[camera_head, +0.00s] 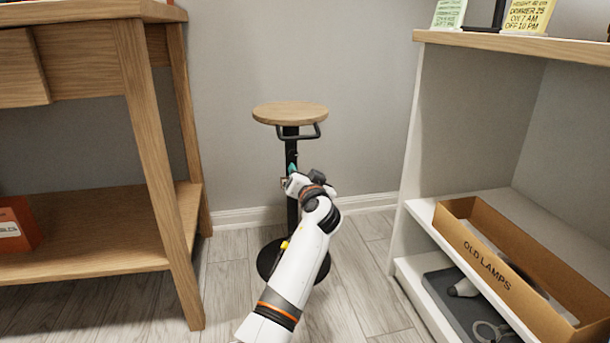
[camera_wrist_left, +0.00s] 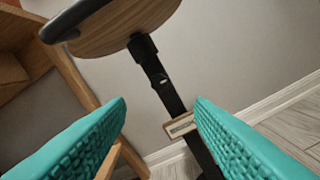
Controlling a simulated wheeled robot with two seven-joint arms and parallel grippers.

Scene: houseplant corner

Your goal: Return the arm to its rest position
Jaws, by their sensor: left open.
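My left arm reaches up from the bottom of the head view toward a small stool-like stand with a round wooden top (camera_head: 290,112). My left gripper (camera_head: 291,174) is in front of the stand's black post, below the top. In the wrist view the two teal fingers of my left gripper (camera_wrist_left: 160,135) are wide apart with nothing between them held. The stand's post (camera_wrist_left: 160,80) and the underside of its wooden top (camera_wrist_left: 125,25) show beyond the fingers. A small framed tag (camera_wrist_left: 181,125) is on the post, partly behind the right finger. My right gripper is not in view.
A wooden table (camera_head: 150,130) with a lower shelf stands at the left. A white shelf unit (camera_head: 440,150) stands at the right, holding a cardboard box (camera_head: 500,272) marked "OLD LAMPS" and a grey tray (camera_head: 450,300). The wall is close behind the stand. Floor is clear around its base (camera_head: 268,262).

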